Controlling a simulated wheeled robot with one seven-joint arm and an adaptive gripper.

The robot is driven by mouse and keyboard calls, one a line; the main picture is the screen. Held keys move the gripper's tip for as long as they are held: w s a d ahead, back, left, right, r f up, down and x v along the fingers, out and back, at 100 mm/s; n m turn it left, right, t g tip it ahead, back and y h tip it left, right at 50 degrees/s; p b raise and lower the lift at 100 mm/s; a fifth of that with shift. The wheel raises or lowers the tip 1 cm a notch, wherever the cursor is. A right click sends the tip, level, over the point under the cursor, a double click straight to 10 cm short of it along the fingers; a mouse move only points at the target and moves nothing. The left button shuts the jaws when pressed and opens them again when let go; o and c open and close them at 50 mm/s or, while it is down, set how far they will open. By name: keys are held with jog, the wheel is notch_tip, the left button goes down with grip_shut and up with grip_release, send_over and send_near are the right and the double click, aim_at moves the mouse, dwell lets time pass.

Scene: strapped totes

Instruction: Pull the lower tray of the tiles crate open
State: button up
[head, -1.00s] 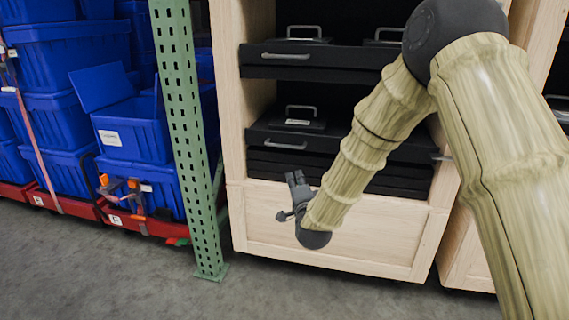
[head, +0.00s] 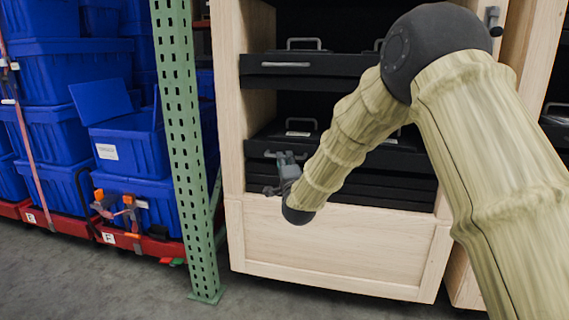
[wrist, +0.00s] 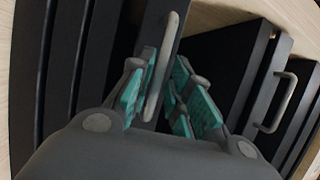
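The lower tray (head: 257,149) is a black tray in the lower bay of the light wooden cabinet. Its front looks closed, flush with the bay. Its grey bar handle (wrist: 160,70) stands between the two teal-padded fingers of my gripper (wrist: 162,95) in the wrist view. The pads are on both sides of the bar, with a gap still showing, so my gripper is open around the handle. In the head view my gripper (head: 284,172) is in front of the tray and hides most of the handle. I cannot read a label naming the tiles crate.
An upper black tray (head: 350,66) with its own handle is above. A black box with a handle (wrist: 280,103) sits on the lower tray. Black slabs are stacked below it. A green perforated post (head: 182,140) and blue strapped totes (head: 70,75) stand left. Floor in front is clear.

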jog(key=shift+b+x, duration=0.4)
jog(key=shift+x, duration=1.05)
grip_shut()
